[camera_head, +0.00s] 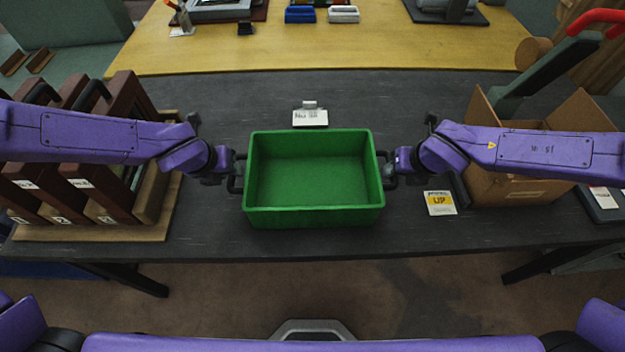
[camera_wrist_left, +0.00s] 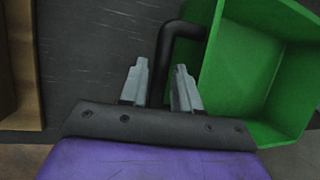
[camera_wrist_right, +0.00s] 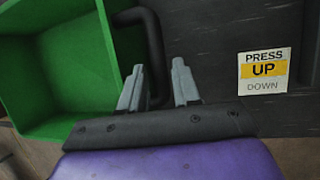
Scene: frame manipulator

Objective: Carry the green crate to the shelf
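The empty green crate (camera_head: 313,215) sits upright on the dark table near its front edge, with a black handle on each side. My left gripper (camera_head: 228,168) is at the crate's left handle; in the left wrist view (camera_wrist_left: 160,85) its fingers are open, with the black handle (camera_wrist_left: 167,50) between them and gaps on both sides. My right gripper (camera_head: 396,165) is at the right handle; in the right wrist view (camera_wrist_right: 157,85) its fingers are open on either side of the black handle (camera_wrist_right: 153,45). The shelf cannot be made out for certain.
An open cardboard box (camera_head: 510,185) stands at the right, near a "PRESS UP DOWN" label (camera_head: 440,203). A small white card (camera_head: 310,118) lies behind the crate. A yellow table (camera_head: 330,50) is beyond.

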